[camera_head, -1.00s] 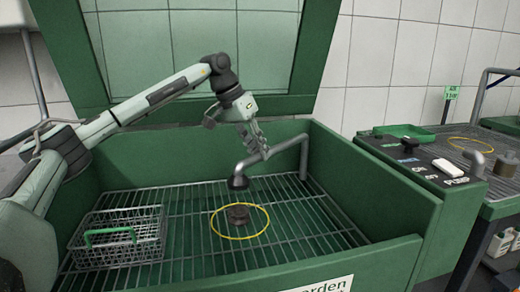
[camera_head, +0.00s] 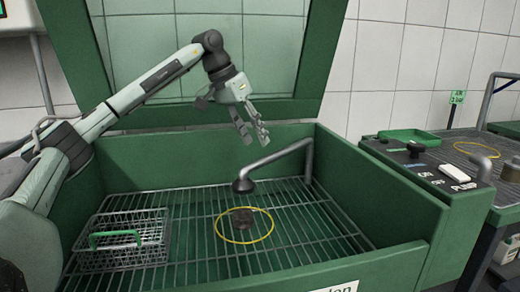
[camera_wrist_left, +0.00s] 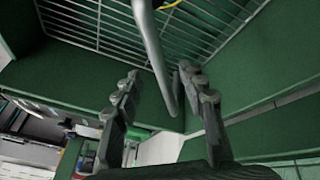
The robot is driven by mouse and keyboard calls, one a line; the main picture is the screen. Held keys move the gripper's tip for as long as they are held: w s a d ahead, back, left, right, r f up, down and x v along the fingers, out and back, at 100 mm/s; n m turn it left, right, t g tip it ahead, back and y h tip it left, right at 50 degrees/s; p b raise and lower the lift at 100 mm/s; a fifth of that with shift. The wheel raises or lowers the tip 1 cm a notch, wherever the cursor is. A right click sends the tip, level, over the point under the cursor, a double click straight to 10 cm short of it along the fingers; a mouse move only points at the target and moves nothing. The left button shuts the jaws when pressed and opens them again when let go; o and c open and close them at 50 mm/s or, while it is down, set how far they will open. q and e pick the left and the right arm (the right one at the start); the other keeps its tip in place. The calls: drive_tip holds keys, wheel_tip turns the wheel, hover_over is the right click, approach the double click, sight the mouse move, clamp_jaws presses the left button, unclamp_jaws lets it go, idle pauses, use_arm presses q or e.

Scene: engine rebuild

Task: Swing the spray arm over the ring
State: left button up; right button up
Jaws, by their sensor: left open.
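The spray arm (camera_head: 280,158) is a grey pipe on a post at the back right of the green wash tank. Its dark nozzle head (camera_head: 243,186) hangs over the back part of the yellow ring (camera_head: 271,231), which lies on the grate around a brown part (camera_head: 243,217). My left gripper (camera_head: 254,139) is open and empty, above the spray arm and apart from it. In the left wrist view, the spray arm pipe (camera_wrist_left: 156,55) shows beyond the open fingers (camera_wrist_left: 160,95). My right gripper is not in view.
A wire basket (camera_head: 125,247) with a green handle stands on the left of the grate (camera_head: 190,235). The tank's green walls (camera_head: 380,195) rise around it. A control panel (camera_head: 430,172) with a knob and a white switch is at the right, beside another bench.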

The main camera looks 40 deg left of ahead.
use_arm(q)
drive_tip(key=v, duration=0.6)
drive_tip(key=shift+s+r, duration=0.1)
idle(0.8)
